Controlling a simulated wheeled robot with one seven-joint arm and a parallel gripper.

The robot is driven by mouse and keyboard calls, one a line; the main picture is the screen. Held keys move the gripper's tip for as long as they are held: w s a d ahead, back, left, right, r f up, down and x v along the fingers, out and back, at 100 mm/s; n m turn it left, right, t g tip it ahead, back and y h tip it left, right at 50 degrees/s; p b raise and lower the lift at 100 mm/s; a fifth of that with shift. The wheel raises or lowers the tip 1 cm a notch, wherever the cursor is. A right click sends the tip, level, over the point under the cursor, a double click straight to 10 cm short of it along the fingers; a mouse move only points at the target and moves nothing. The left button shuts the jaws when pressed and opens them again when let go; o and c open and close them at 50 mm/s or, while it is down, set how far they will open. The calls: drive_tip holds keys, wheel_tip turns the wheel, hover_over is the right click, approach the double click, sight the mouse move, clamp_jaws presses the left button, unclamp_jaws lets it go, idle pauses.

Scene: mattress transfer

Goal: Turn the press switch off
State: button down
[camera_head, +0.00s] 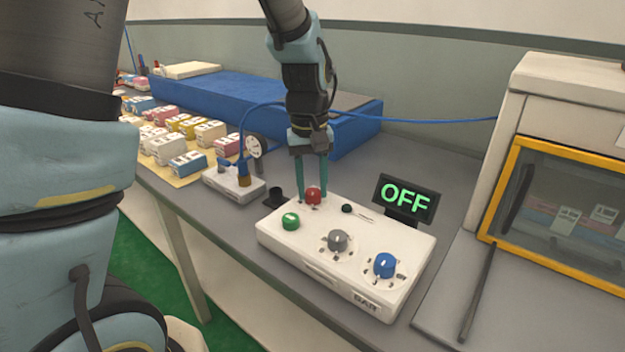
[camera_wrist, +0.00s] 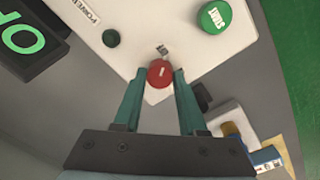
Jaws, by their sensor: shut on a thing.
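The white control box (camera_head: 345,259) stands on the grey bench. The red knob (camera_head: 314,196) is at its back left corner, with a white mark on its top in the wrist view (camera_wrist: 160,73). My gripper (camera_head: 312,190) reaches down from above, with its two teal fingers on either side of the red knob, shut on it. The display (camera_head: 405,199) behind the box reads OFF in green. A green START button (camera_head: 290,221) is in front of the red knob; it also shows in the wrist view (camera_wrist: 214,18).
A grey knob (camera_head: 338,240) and a blue knob (camera_head: 385,265) are on the box. A pressure gauge unit (camera_head: 234,183) stands to the left, near several small coloured blocks. A blue mattress (camera_head: 230,100) lies behind. A yellow-framed cabinet (camera_head: 505,190) is at right.

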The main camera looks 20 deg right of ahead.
sight(310, 191)
drive_tip(key=shift+n+p, duration=0.45)
drive_tip(key=shift+n, duration=0.65)
drive_tip(key=shift+c, duration=2.3)
unclamp_jaws()
drive_tip(key=shift+r, duration=0.1)
wheel_tip(310, 191, up, 11)
drive_tip(key=b, duration=0.1)
drive_tip(key=shift+a+f, duration=0.2)
drive_tip(key=shift+a, duration=0.05)
drive_tip(key=a+f, duration=0.3)
drive_tip(key=a, duration=0.6)
drive_tip(key=a+f+t, duration=0.1)
drive_tip(key=a+f, duration=0.2)
drive_tip(key=a, duration=0.6)
drive_tip(key=w+a+f, duration=0.1)
drive_tip(key=a+f, duration=0.2)
drive_tip(key=a, duration=0.7)
drive_tip(key=shift+f+t, duration=0.4)
